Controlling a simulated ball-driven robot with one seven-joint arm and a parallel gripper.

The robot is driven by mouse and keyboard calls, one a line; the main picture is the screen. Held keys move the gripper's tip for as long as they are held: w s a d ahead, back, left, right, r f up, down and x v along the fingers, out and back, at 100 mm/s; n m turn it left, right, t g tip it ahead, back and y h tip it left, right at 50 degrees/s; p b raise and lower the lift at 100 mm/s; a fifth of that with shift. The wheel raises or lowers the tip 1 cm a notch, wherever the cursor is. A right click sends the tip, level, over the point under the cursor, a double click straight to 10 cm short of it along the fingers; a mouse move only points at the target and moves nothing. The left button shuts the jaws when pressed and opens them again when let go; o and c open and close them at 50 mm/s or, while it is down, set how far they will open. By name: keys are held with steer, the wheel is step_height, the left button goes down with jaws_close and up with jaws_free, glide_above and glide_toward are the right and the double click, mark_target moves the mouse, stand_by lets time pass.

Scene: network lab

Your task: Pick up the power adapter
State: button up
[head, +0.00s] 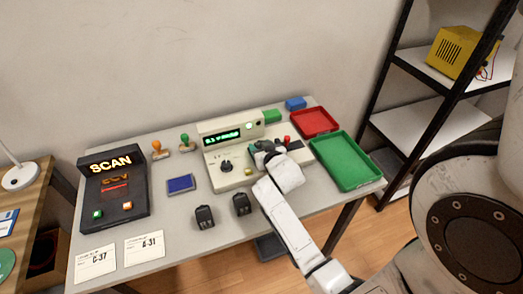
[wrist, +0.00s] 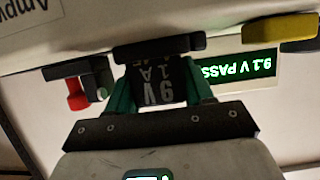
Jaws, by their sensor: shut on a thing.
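My gripper (head: 266,154) is at the front of the beige tester (head: 214,157), right of its lit green display. A dark bar lies across the adapter's far end, close to the tester's face; I cannot tell whether the adapter sits in a socket. The display (wrist: 238,68) reads "9.1 V PASS", upside down there. Two other black adapters, a left one (head: 204,217) and a right one (head: 241,205), stand on the table in front of the tester.
A red tray (head: 314,122) and a green tray (head: 345,160) lie right of the tester. The scan station (head: 114,188), a blue pad (head: 181,184), two stamps and two labelled cards are on the left. A black-framed shelf (head: 430,75) stands at right.

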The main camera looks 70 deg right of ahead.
steer(key=c, duration=0.5)
steer(key=shift+r, duration=0.1)
